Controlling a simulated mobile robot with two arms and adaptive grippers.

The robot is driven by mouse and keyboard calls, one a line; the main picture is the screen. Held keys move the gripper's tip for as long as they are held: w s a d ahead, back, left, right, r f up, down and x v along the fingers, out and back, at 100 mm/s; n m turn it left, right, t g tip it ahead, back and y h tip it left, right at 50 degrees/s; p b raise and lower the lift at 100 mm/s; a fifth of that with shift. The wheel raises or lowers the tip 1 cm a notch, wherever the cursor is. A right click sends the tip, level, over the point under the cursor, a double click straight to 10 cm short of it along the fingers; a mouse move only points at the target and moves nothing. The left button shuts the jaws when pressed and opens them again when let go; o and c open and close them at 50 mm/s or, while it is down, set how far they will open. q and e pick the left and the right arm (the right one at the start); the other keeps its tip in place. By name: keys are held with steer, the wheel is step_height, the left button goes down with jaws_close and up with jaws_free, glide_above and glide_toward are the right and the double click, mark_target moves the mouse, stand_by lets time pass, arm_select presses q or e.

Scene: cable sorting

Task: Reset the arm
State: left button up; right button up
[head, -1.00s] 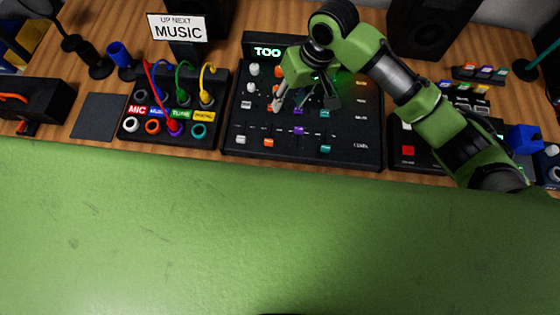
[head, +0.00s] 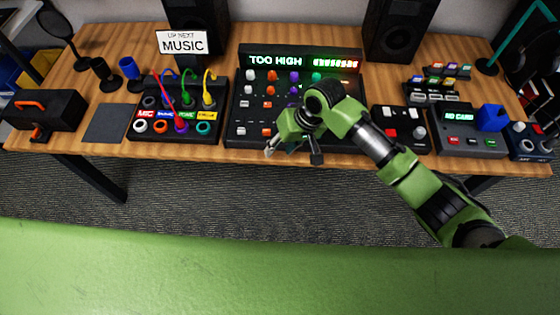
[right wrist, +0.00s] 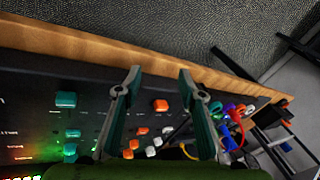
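My right arm (head: 410,170) comes in from the lower right in the head view. Its gripper (head: 292,152) hangs at the front edge of the table, in front of the black mixer (head: 240,125). In the right wrist view the two fingers of the right gripper (right wrist: 160,80) stand apart with nothing between their tips. Beyond them lie the table's front edge and the mixer's orange, white and teal knobs. The mixer's display (head: 275,60) reads "TOO HIGH". My left gripper is not in view.
A patch box (head: 150,128) with red, green and yellow cables stands left of the mixer. A "MUSIC" sign (head: 182,43) and two speakers (head: 395,35) are behind. Small devices, one showing "NO CARD" (head: 460,117), stand at the right. Open carpeted floor (head: 220,195) lies before the table.

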steer(key=shift+s+f, duration=0.1)
steer(key=shift+f, duration=0.15)
stand_by(0.4)
